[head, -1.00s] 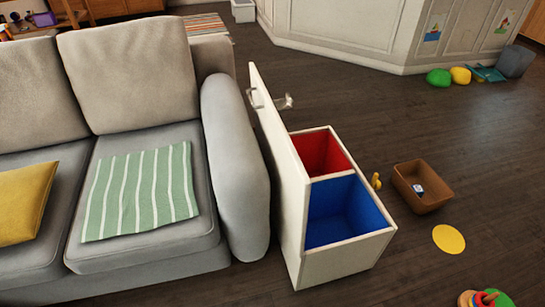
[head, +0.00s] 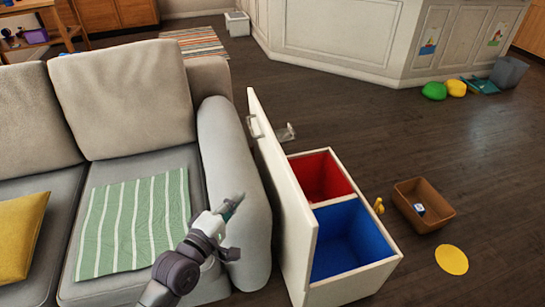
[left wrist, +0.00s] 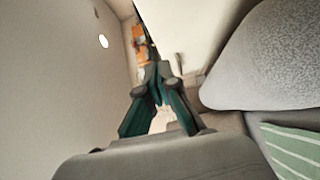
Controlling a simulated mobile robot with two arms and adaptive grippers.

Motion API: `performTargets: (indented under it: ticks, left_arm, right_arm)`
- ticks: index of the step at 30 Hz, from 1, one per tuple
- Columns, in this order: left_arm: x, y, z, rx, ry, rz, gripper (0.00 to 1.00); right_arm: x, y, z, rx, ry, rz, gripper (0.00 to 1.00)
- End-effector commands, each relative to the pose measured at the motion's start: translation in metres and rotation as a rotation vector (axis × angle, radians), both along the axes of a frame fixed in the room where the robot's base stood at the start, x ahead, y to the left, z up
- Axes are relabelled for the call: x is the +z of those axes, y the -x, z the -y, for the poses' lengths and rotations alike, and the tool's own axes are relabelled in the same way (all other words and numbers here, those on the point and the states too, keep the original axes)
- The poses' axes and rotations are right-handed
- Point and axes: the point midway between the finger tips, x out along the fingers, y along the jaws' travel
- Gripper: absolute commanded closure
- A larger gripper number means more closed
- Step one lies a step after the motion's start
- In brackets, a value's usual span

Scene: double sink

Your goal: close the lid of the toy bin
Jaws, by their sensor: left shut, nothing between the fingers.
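The toy bin (head: 366,283) is a white box with a red compartment (head: 322,176) and a blue compartment (head: 350,240). Its white lid (head: 285,205) stands open, upright along the bin's left side, with a metal handle (head: 256,127) near its far end. My left gripper (head: 236,203) is shut and empty, in front of the sofa's armrest and left of the lid. In the left wrist view the shut fingers (left wrist: 157,75) point away from the camera, with a pale surface, probably the lid, at the top. My right gripper is not in view.
The grey sofa's armrest (head: 235,165) stands close to the lid's left side, leaving a narrow gap. A brown basket (head: 424,205), a yellow toy (head: 379,206) and a yellow disc (head: 451,260) lie right of the bin. Open wood floor extends beyond.

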Motion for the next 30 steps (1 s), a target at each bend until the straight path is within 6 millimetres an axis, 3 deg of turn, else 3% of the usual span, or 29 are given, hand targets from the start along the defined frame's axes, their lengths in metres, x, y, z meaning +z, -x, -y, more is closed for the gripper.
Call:
performTargets:
  ticks: [8,19,24,30]
  left_arm:
    - [0.011,-0.023,0.011,-0.001,0.055,0.013,1.0]
    - [0.012,-0.092,0.046,-0.001,0.051,0.011,1.0]
    - [0.013,-0.099,0.071,-0.002,0.052,0.009,1.0]
    - [0.013,-0.103,0.083,-0.001,0.051,0.009,1.0]
  right_arm:
    - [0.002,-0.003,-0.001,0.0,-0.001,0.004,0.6]
    - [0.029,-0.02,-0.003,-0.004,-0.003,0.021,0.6]
    - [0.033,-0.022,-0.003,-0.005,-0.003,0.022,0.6]
    - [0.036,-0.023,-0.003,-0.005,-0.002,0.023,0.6]
